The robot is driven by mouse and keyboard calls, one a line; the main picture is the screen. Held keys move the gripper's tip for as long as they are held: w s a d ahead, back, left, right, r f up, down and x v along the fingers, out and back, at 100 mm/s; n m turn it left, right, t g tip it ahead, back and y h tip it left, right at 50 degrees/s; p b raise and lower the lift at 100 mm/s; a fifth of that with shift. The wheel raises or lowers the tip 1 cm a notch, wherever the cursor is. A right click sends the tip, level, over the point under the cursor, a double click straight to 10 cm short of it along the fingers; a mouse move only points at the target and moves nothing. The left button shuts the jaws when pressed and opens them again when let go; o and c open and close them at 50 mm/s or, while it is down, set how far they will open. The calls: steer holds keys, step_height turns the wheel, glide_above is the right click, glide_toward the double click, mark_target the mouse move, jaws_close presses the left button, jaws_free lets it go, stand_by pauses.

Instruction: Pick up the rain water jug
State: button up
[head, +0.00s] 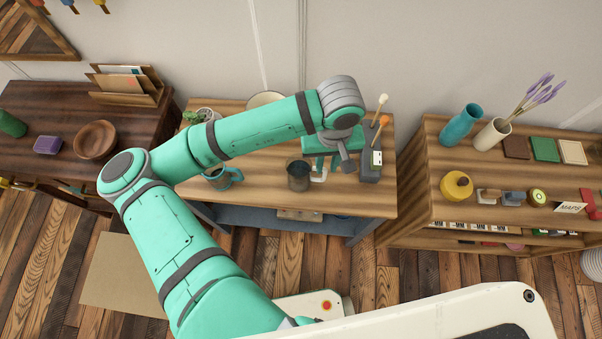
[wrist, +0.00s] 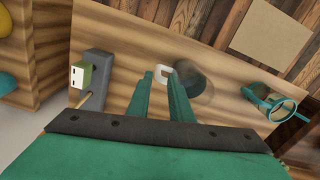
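A dark grey, see-through jug (head: 298,177) stands upright on the wooden table, with a pale handle on its right side. I take it to be the rain water jug. In the head view my gripper (head: 322,163) is just right of the jug, over the handle side. I cannot tell whether a finger touches the handle.
A grey holder (head: 370,160) with wooden-handled tools stands close on the right. A potted plant (head: 205,116) is behind at the left. Clear table lies in front of the jug.

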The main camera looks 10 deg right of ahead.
mark_target(325, 174)
steer(key=shift+w+d+f, duration=0.1)
steer(key=shift+w+f, duration=0.05)
steer(key=shift+f, duration=1.35)
steer(key=shift+w+d+f, duration=0.1)
steer(key=shift+w+f, duration=0.05)
steer(key=shift+f, duration=1.3)
steer(key=shift+w+f, duration=0.15)
steer(key=shift+f, duration=1.35)
steer(key=shift+c, duration=0.2)
jaws_close()
